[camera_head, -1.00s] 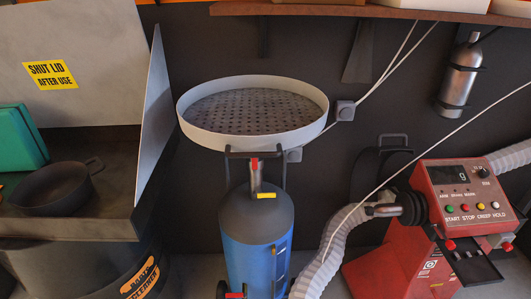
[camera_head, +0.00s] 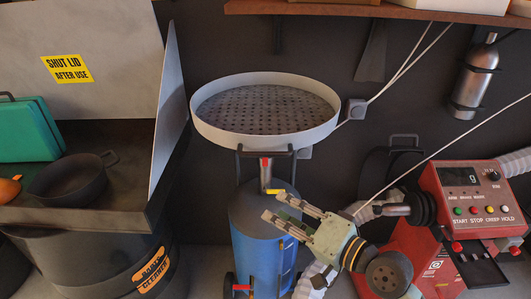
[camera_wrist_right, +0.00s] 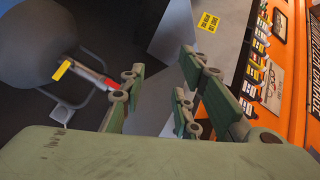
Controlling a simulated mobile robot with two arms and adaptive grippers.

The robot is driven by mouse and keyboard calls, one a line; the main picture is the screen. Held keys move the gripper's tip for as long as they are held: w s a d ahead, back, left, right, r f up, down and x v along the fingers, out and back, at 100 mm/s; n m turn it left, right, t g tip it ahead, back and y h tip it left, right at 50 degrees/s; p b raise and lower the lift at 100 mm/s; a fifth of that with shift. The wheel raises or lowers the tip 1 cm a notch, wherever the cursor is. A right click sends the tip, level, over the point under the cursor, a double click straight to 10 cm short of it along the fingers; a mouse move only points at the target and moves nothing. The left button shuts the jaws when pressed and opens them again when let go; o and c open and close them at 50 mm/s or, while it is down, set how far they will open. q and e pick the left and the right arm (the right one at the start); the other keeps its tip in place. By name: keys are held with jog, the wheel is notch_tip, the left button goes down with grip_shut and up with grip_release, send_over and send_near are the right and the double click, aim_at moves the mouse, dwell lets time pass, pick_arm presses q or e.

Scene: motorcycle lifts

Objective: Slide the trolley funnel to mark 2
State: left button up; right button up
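The trolley is a blue cylinder tank (camera_head: 254,250) with a dark top, standing upright. Its funnel is a wide pale pan (camera_head: 204,128) with a perforated grey bottom, held above the tank. A short metal stem (camera_head: 266,178) with a red band rises from the tank top, and a yellow tag (camera_head: 275,191) sits near its base. No numbered mark is readable. My right gripper (camera_head: 276,206) is open and empty, in front of the tank top below the funnel. In the wrist view its fingers (camera_wrist_right: 158,92) are apart; the stem (camera_wrist_right: 88,76) shows left of them. My left gripper is out of view.
A red machine (camera_head: 462,200) with a lit display and black shaft stands at right. A dark parts washer with a raised lid (camera_head: 110,90) and a pan (camera_head: 66,180) stands at left. A shelf (camera_head: 400,12) overhangs the back; a cable crosses at right.

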aim_at(266, 154)
jog(key=w+r+m+t+y, duration=0.2)
jog(key=w+r+m, duration=0.25)
jog(key=r, duration=0.45)
jog(key=shift+n, duration=0.45)
jog(key=x, duration=0.2)
jog(key=p+x, duration=0.1)
jog(key=x, duration=0.1)
jog(key=p+x, duration=0.1)
jog(key=x, duration=0.1)
jog(key=shift+w+f, duration=0.25)
jog(key=shift+w, duration=0.4)
grip_shut()
